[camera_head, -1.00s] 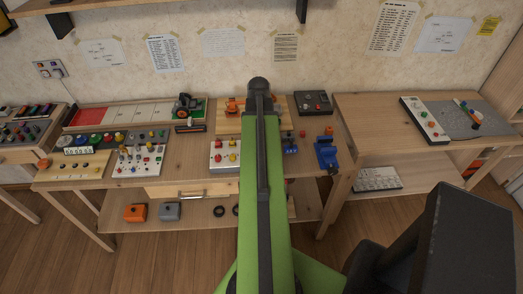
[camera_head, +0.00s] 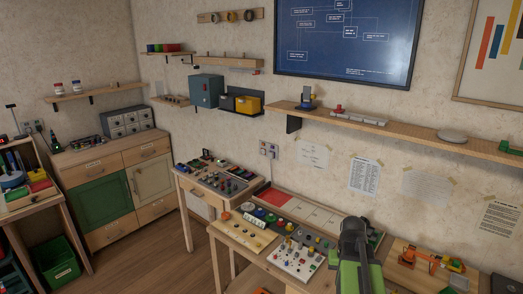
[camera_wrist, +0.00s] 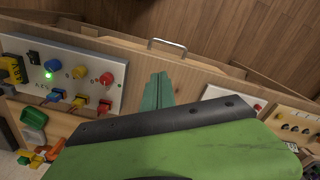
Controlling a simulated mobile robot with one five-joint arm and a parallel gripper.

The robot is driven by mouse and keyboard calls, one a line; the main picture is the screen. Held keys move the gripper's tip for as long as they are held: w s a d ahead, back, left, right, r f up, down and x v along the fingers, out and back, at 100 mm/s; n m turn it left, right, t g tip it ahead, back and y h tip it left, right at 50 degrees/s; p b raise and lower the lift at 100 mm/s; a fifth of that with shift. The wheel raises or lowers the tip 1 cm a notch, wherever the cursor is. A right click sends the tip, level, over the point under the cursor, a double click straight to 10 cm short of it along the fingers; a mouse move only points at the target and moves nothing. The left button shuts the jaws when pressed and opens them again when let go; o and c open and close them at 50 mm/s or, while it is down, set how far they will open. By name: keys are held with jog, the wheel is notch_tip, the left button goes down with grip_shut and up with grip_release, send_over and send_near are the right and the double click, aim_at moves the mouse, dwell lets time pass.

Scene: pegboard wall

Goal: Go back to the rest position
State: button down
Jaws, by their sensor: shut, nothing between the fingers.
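My gripper (camera_wrist: 157,91) shows in the wrist view as two teal fingers side by side, shut with nothing between them. It is over the workbench, near a drawer handle (camera_wrist: 167,46). My green and black arm crosses the lower part of that view and hides part of the bench. In the head view only part of my arm shows, at the bottom right, in front of the bench; the fingers cannot be made out there.
A white panel with coloured buttons (camera_wrist: 70,74) lies left of the gripper in the wrist view. The head view shows a workbench with control panels (camera_head: 296,258), a wall shelf (camera_head: 385,128), a cabinet (camera_head: 105,195) and open floor (camera_head: 190,262) at left.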

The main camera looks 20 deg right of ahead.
jog(key=w+a+n, duration=0.3)
jog(key=a+n, duration=0.2)
jog(key=a, duration=2.2)
